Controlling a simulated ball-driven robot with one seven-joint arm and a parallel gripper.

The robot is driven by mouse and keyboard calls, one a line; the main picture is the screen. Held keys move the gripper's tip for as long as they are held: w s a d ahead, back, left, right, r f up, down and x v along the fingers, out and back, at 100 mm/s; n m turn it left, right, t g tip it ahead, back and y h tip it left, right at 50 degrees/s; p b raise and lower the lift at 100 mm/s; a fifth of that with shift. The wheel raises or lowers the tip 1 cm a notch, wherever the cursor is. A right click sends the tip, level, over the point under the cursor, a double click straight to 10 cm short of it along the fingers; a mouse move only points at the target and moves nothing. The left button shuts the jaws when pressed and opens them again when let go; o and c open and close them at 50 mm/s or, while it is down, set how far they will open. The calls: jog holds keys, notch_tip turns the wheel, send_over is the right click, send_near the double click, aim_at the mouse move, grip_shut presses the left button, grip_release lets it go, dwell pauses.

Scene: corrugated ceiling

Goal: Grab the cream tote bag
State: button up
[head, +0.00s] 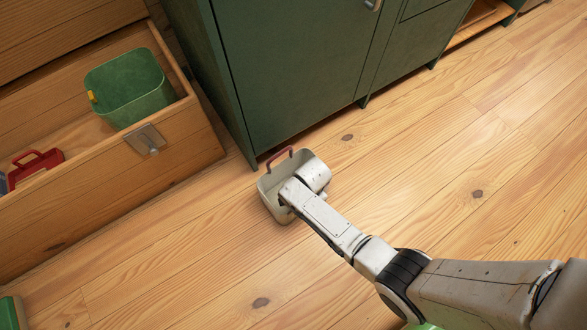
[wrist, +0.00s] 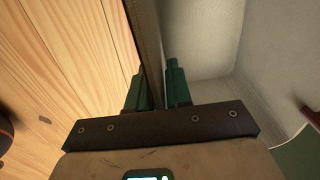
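The cream tote bag (head: 270,197) stands on the wooden floor in the head view, with a reddish-brown handle (head: 280,159) on its far side. My gripper (head: 288,198) reaches down at the bag, and my wrist hides part of it. In the wrist view the bag's pale inside (wrist: 205,50) fills the upper right. My gripper's two green fingers (wrist: 157,85) sit close together on either side of the bag's wall, one outside and one inside. They appear shut on that wall.
A dark green cabinet (head: 290,70) stands just behind the bag. On the left, an open wooden drawer (head: 120,185) holds a green bin (head: 130,90) and a red item (head: 35,165). A green object (head: 10,313) is at the lower left. The floor to the right is clear.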

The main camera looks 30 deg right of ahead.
grip_shut()
dwell(1.1)
